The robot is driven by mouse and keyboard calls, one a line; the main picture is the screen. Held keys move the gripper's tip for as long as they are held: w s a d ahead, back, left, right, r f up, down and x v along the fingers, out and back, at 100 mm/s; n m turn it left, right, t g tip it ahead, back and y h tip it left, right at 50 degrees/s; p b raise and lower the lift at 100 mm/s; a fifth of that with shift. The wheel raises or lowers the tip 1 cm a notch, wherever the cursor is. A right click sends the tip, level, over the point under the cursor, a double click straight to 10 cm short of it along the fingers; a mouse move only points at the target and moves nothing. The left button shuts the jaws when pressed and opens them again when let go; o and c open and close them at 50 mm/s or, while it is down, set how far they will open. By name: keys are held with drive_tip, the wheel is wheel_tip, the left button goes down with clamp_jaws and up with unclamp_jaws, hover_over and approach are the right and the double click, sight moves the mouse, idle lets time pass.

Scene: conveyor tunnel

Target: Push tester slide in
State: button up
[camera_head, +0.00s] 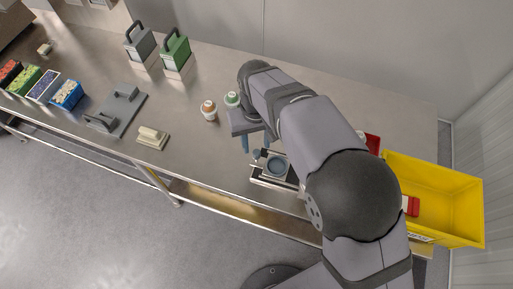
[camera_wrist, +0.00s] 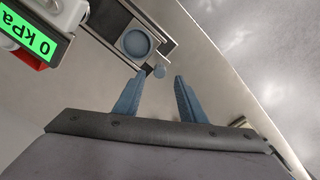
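The tester slide (camera_head: 267,178) is a light metal tray with a round blue-grey cup (camera_head: 277,165) in it. It lies on a dark rail at the bench's front edge, partly hidden by my arm. The tester's green display (camera_wrist: 35,25) reads 0 kPa. In the head view my gripper (camera_head: 256,145) is just behind the knob.
A yellow crate (camera_head: 445,205) is right of my arm. Farther left are a beige-handled block (camera_head: 153,137), a grey plate (camera_head: 117,112) and handled grey and green blocks (camera_head: 176,53). Bench space left of the slide is clear.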

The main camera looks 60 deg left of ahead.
sight(257, 152)
drive_tip(key=shift+f+p, duration=0.5)
drive_tip(key=shift+f, duration=1.9)
clamp_jaws()
